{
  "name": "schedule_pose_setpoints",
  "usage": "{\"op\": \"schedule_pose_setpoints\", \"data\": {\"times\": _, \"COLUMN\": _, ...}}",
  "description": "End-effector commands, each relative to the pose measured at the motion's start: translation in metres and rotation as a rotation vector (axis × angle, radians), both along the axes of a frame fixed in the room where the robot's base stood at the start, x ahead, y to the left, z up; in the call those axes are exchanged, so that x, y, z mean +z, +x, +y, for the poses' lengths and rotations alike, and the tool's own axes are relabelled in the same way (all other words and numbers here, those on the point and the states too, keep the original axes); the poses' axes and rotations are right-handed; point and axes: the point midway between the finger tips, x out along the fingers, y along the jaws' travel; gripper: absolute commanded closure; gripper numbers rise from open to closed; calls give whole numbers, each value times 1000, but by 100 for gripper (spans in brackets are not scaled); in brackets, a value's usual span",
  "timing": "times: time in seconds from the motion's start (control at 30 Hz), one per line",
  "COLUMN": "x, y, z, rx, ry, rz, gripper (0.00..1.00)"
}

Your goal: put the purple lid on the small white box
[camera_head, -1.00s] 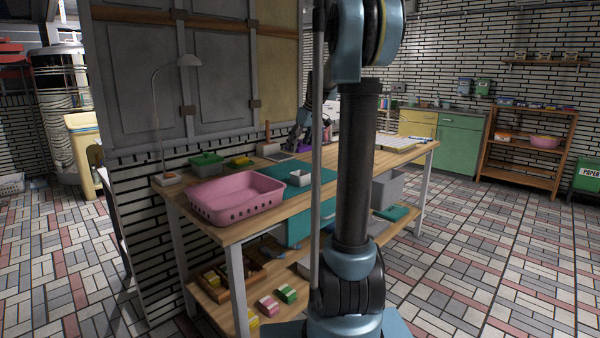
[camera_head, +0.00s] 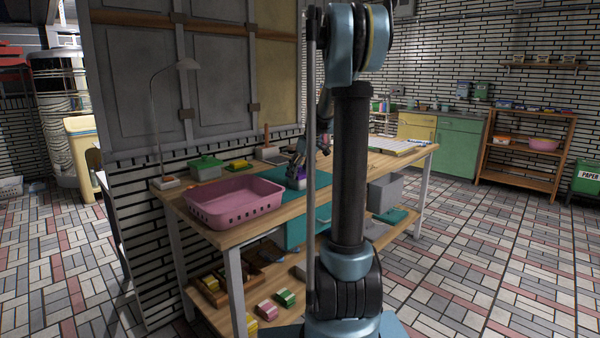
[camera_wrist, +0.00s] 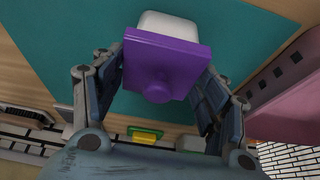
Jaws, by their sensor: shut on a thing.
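The purple lid (camera_wrist: 168,62) is a square plate with a round knob, held between the fingers of my gripper (camera_wrist: 163,68) in the wrist view. The small white box (camera_wrist: 168,22) shows beyond the lid's far edge, mostly hidden by it. In the head view my gripper (camera_head: 299,166) is at the white box (camera_head: 297,183), which stands on the teal mat (camera_head: 322,179). The lid is over the box, but whether it touches the rim I cannot tell. In the wrist view the lid's outline looks slightly turned against the box.
A pink basket (camera_head: 235,204) stands left of the box; its side also shows at the right of the wrist view (camera_wrist: 275,95). A green container (camera_head: 206,168), a yellow item (camera_head: 238,165) and a lamp (camera_head: 168,183) are at the back left of the wooden table (camera_head: 222,238).

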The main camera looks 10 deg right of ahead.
Motion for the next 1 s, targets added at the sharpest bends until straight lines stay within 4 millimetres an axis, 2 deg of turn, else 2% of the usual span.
{"op": "schedule_pose_setpoints", "data": {"times": 0.57, "x": -10, "y": 0, "z": 0, "rx": 0, "ry": 0, "rz": 0, "gripper": 51}}
{"op": "schedule_pose_setpoints", "data": {"times": 0.6, "x": -10, "y": 0, "z": 0, "rx": 1, "ry": 0, "rz": 0, "gripper": 26}}
{"op": "schedule_pose_setpoints", "data": {"times": 0.67, "x": -10, "y": 0, "z": 0, "rx": 1, "ry": 0, "rz": 0, "gripper": 13}}
{"op": "schedule_pose_setpoints", "data": {"times": 1.0, "x": -10, "y": 0, "z": 1, "rx": 1, "ry": 0, "rz": 0, "gripper": 13}}
